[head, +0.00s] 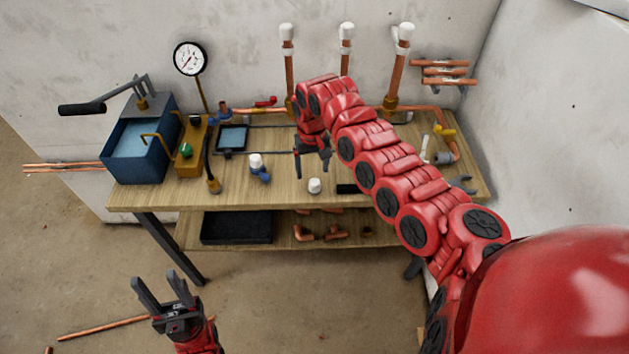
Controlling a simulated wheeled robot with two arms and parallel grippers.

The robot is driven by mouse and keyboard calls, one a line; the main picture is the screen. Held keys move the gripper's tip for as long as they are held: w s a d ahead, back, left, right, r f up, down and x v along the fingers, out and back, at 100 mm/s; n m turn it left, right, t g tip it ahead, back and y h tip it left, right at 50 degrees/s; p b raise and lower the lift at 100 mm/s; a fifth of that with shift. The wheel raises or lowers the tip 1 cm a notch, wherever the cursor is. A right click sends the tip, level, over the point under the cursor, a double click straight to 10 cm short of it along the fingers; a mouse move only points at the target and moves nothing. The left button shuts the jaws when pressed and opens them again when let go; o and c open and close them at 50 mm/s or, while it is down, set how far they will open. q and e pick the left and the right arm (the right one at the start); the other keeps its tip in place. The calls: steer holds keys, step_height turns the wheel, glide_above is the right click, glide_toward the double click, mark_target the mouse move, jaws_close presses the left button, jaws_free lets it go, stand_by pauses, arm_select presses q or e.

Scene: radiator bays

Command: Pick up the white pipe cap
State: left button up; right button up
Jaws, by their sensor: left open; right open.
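A small white pipe cap (314,186) stands loose on the wooden workbench (225,192), near its front edge. My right gripper (311,168) is open and points down above the bench, just behind and above this cap in the picture. Its fingers look empty, and I cannot tell the exact height gap. My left gripper (155,278) is open and empty, in front of the bench at lower left, well away from the cap. More white caps sit on top of three upright copper pipes: left (287,32), middle (346,31) and right (405,32).
A blue tank with a lever (140,150) and a pressure gauge (189,58) stand at the left. A white-topped blue fitting (258,168) is left of the cap; a black block (348,189) is right of it. A lower shelf holds a black tray (237,228).

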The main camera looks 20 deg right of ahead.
mark_target(315, 181)
steer(key=shift+f, duration=0.85)
steer(key=shift+d+f+p, duration=0.1)
steer(key=shift+f+p, duration=0.5)
steer(key=f, duration=0.3)
steer(key=f+p, duration=0.1)
steer(key=shift+w+d+f, duration=0.15)
steer(key=shift+w+d, duration=0.05)
steer(key=shift+d, duration=0.1)
steer(key=c, duration=1.1)
